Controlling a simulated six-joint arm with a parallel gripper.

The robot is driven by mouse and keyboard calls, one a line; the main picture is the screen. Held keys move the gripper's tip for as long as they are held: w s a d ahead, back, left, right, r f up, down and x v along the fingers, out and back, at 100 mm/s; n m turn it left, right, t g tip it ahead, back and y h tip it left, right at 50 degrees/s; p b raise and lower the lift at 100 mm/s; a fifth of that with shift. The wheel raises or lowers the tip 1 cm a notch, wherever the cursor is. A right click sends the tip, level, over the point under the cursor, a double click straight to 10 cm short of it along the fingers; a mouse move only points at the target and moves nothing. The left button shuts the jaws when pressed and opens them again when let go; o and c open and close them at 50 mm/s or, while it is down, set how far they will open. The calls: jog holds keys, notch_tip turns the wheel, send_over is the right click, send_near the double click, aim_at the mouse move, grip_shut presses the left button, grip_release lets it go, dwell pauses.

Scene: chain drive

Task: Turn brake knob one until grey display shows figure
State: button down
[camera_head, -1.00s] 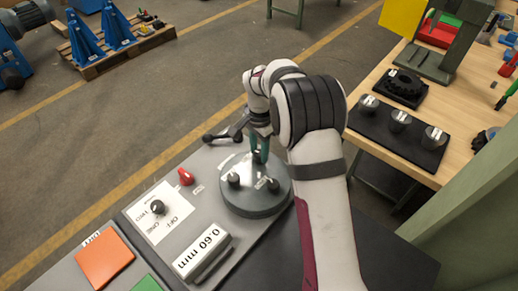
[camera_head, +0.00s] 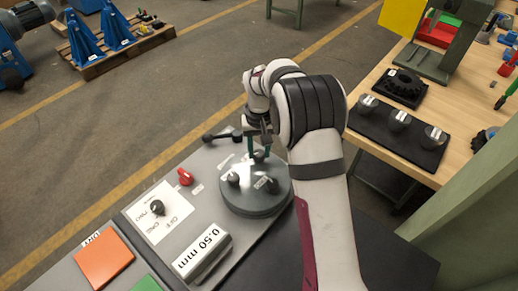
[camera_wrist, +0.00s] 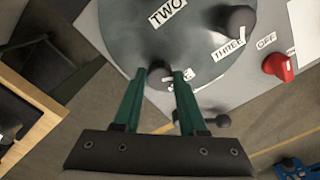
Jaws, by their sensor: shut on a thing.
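The grey round brake disc (camera_head: 256,203) sits on the grey panel and carries three dark knobs. My gripper (camera_head: 259,155) points down at the knob at its far edge. In the wrist view both green fingers of my gripper (camera_wrist: 160,80) are closed around brake knob one (camera_wrist: 158,70), one finger on each side. Its label is partly hidden by a finger. The knob marked THREE (camera_wrist: 237,18) is beside it, and the label TWO (camera_wrist: 167,12) shows farther up. The grey display (camera_head: 203,252) at the panel's front reads 0.50 mm.
A black selector knob (camera_head: 157,207) sits on a white plate left of the disc. A red knob (camera_head: 185,177) and a dark lever (camera_head: 222,135) are close by. Orange (camera_head: 104,260) and green pads lie at lower left. A wooden bench (camera_head: 375,90) stands right.

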aim_at(259, 153)
jog(key=n, duration=0.5)
jog(key=shift+w+n, duration=0.1)
jog(key=shift+n, duration=0.2)
jog(key=n, duration=0.5)
jog(key=shift+n, duration=0.4)
jog(key=shift+c, duration=2.3)
grip_release()
notch_tip(259, 153, up, 16)
jog(key=shift+f, duration=0.1)
